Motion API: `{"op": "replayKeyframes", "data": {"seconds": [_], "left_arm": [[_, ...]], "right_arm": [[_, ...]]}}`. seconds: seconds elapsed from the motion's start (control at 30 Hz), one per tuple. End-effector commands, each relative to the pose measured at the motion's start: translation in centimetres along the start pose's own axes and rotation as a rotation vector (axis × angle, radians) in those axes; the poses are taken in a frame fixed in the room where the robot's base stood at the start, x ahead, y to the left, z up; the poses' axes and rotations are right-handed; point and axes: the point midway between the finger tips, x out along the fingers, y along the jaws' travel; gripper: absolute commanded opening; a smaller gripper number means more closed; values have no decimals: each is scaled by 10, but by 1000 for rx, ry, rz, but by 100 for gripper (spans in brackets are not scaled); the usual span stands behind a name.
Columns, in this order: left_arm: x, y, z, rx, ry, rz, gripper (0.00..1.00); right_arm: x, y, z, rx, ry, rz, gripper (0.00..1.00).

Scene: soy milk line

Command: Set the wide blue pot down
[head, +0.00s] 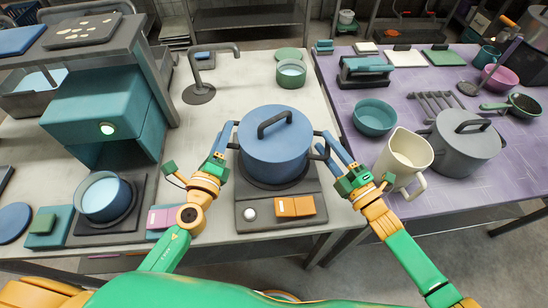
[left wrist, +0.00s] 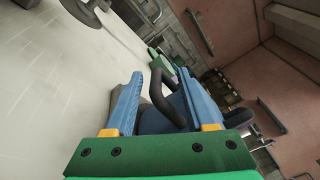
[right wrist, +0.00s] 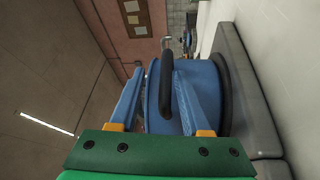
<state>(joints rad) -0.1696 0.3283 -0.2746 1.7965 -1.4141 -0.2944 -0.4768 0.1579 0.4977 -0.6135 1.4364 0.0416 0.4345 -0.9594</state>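The wide blue pot (head: 276,142) has a lid with a dark arched handle and stands upright over the dark round plate of a grey burner unit (head: 274,219). It appears to rest there; its underside is hidden. My left gripper (head: 227,139) is at the pot's left side handle, and my right gripper (head: 327,146) is at its right side handle. Both have their fingers apart. In the left wrist view a dark handle (left wrist: 163,98) lies between the fingers. In the right wrist view a dark handle (right wrist: 166,75) shows between the fingers, nearer one finger.
A cream jug (head: 403,158) and a grey lidded pot (head: 466,145) stand close right on the purple table. A teal machine (head: 105,105) and a small blue pot (head: 103,197) stand left. A faucet (head: 200,92) and green pot (head: 291,74) are behind. Pale counter lies clear between.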

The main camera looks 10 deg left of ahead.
Motion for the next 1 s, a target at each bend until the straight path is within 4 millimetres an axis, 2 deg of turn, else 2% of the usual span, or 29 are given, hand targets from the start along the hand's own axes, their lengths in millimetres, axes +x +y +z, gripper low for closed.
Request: {"op": "replayKeyframes", "data": {"seconds": [0.17,0.27,0.5,0.6,0.77,0.87,1.0], "left_arm": [[-1,0,1,0,-2,2,55],[-12,1,0,0,-1,3,55],[-80,0,0,4,5,3,55],[-102,0,0,2,3,2,55],[-120,0,0,2,0,0,55],[-122,-1,1,-1,-2,-1,55],[-122,-1,1,0,-3,-1,55]], "right_arm": [[0,0,1,-1,-2,-1,47],[0,0,1,-1,-3,-1,47],[0,0,2,-1,-3,-2,47],[0,0,2,-1,-4,-2,47],[-2,0,2,-1,-4,-2,47],[-16,-1,1,0,-5,-4,47],[-55,-1,0,-1,-4,-8,47]]}}
